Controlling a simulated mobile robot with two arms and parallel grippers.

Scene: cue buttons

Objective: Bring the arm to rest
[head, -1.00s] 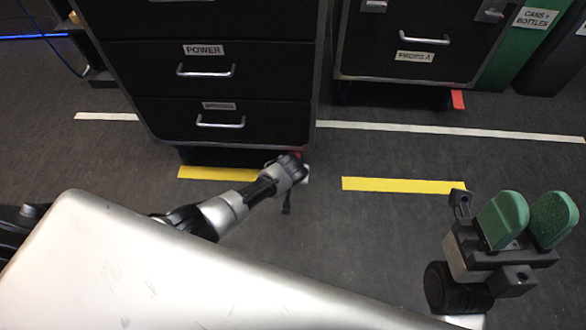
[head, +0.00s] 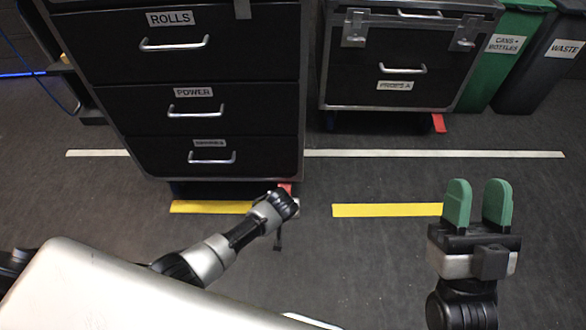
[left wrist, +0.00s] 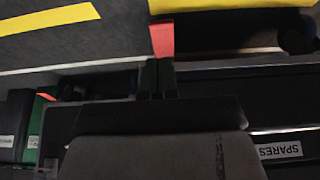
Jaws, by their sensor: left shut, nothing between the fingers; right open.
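My left arm (head: 222,250) reaches in from the left in the head view, its wrist low in front of the black drawer cabinet's bottom right corner. Its fingertips are hidden there. In the left wrist view my left gripper (left wrist: 157,80) has its two dark fingers together with nothing between them. My right gripper (head: 478,192) is at the lower right of the head view, its two green fingers upright and spread apart, empty, over the dark floor.
The drawer cabinet (head: 195,80) carries ROLLS and POWER labels. A second black case (head: 350,90), a green CANS + BOTTLES bin (head: 503,70) and a dark WASTE bin (head: 545,75) stand behind. Yellow floor tape (head: 385,210) lies on open floor between the arms.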

